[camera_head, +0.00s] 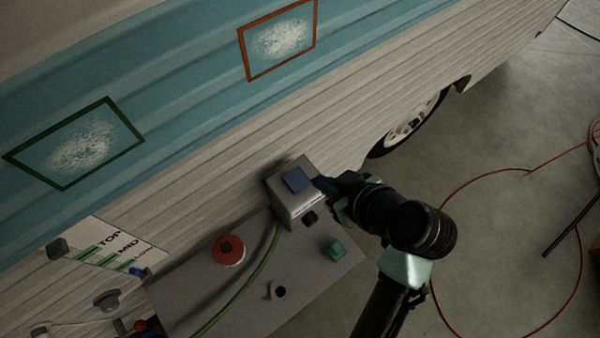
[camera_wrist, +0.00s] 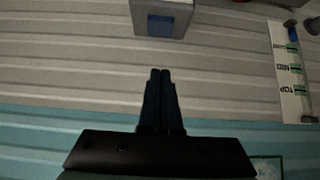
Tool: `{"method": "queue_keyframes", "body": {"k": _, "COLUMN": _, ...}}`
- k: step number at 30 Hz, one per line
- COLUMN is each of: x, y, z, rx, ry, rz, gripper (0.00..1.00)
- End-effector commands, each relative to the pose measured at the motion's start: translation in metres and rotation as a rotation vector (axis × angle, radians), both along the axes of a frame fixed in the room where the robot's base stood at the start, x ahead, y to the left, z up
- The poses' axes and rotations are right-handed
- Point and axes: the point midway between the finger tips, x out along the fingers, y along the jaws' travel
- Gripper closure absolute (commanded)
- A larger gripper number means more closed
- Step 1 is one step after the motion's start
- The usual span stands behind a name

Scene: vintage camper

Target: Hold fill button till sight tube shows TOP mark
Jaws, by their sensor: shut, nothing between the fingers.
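A grey box (camera_head: 298,208) with a square blue button (camera_head: 296,179) stands against the camper's side; I take this for the fill button. My gripper (camera_head: 320,184) is shut and empty, its tips close to the button's right in the head view. In the wrist view the shut fingers (camera_wrist: 161,74) point toward the box, with a gap between the tips and the blue button (camera_wrist: 160,25). A white board (camera_head: 112,245) with TOP, MID and a lower mark beside green bars is at the lower left. It also shows in the wrist view (camera_wrist: 284,62). The tube's level is unreadable.
A grey panel (camera_head: 310,285) holds a red round button (camera_head: 229,250), a teal block (camera_head: 334,249) and a small dark knob (camera_head: 279,292). A green hose (camera_head: 250,284) crosses it. A red hose (camera_head: 442,222) loops over the open floor at right.

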Motion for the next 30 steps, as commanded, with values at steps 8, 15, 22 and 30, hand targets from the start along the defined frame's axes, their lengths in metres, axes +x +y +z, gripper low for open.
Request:
{"method": "queue_keyframes", "body": {"k": 8, "x": 0.007, "y": 0.005, "z": -0.007, "rx": 0.000, "ry": 0.000, "rz": 0.000, "gripper": 1.00}}
{"method": "queue_keyframes", "body": {"k": 15, "x": 0.033, "y": 0.024, "z": -0.038, "rx": -0.001, "ry": 0.002, "rz": 0.001, "gripper": 1.00}}
{"method": "queue_keyframes", "body": {"k": 22, "x": 0.058, "y": 0.042, "z": -0.069, "rx": -0.001, "ry": 0.000, "rz": -0.001, "gripper": 1.00}}
{"method": "queue_keyframes", "body": {"k": 30, "x": 0.058, "y": 0.042, "z": -0.102, "rx": -0.001, "ry": -0.001, "rz": -0.003, "gripper": 1.00}}
